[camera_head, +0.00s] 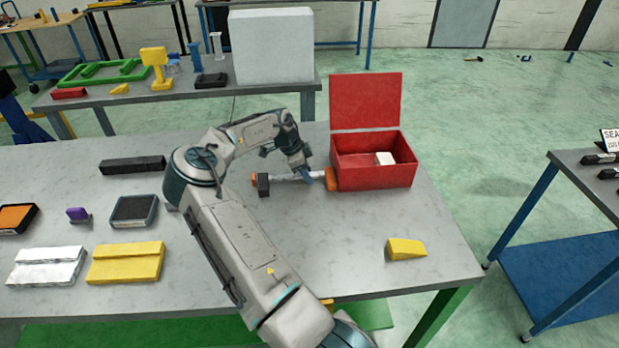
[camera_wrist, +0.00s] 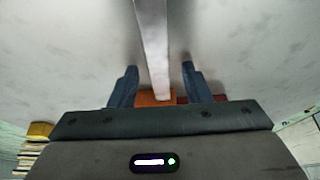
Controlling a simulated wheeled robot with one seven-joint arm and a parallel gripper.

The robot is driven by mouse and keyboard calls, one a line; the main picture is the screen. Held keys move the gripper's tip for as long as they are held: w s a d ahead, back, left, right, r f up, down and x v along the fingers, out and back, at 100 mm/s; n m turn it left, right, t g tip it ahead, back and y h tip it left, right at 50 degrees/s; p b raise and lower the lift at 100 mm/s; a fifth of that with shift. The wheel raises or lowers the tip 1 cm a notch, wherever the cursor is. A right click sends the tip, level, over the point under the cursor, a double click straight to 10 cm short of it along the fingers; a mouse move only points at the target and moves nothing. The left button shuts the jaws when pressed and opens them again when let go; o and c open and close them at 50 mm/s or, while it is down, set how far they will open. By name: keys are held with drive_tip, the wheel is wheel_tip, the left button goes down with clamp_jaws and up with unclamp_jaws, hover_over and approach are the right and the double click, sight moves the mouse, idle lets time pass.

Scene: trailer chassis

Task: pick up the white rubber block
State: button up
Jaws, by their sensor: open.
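A small white block (camera_head: 384,158) lies inside the open red box (camera_head: 373,177) at the right of the table. A wider white stepped block (camera_head: 47,267) lies at the front left; I cannot tell by sight which one is rubber. My gripper (camera_head: 312,175) is low over the table, just left of the red box. It is open, with its blue fingers on either side of the grey handle of a mallet (camera_head: 290,177). Neither white block is clear in the wrist view.
The red lid (camera_head: 365,101) stands upright behind the box. A yellow wedge (camera_head: 406,249) lies near the right edge. A yellow stepped block (camera_head: 126,262), a black tray (camera_head: 134,210), a purple piece (camera_head: 77,214) and a black bar (camera_head: 133,165) lie at left. The front right is mostly clear.

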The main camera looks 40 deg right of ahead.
clamp_jaws()
drive_tip(key=shift+w+r, duration=0.1)
